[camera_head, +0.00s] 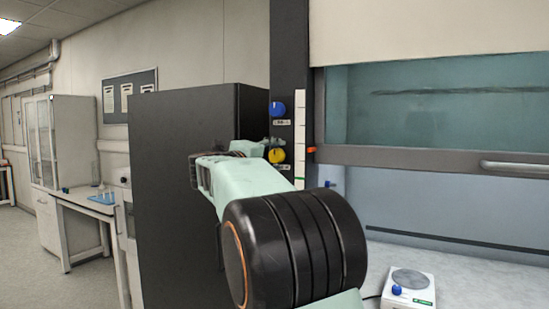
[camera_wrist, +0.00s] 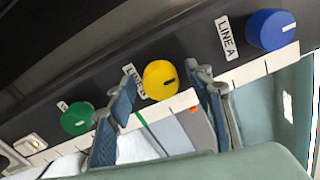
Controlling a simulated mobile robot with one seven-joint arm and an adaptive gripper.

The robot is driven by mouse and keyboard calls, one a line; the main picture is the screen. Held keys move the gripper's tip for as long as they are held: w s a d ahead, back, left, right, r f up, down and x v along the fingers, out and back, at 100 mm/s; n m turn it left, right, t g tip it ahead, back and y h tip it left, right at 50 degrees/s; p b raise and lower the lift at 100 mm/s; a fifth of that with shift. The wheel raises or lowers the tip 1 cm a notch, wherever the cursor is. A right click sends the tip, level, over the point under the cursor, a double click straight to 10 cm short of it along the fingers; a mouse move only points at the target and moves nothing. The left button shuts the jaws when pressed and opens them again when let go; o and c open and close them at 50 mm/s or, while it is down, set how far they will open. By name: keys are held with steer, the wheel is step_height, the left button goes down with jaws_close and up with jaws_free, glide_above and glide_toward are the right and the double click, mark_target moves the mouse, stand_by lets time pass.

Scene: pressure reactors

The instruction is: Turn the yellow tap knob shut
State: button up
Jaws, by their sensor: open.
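The yellow tap knob (camera_head: 277,156) is on the dark post beside the fume hood, below a blue knob. In the wrist view my gripper (camera_wrist: 164,76) is open, with one finger on each side of the knob. I cannot tell whether either finger touches it.
The blue knob (camera_wrist: 270,30), labelled LINE A, and a green knob (camera_wrist: 77,119) flank the yellow one on the same panel. A tall dark cabinet (camera_head: 180,180) stands left of the post. A white hotplate (camera_head: 409,289) sits on the hood's bench at lower right.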

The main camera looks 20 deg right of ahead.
steer(key=v, duration=1.2)
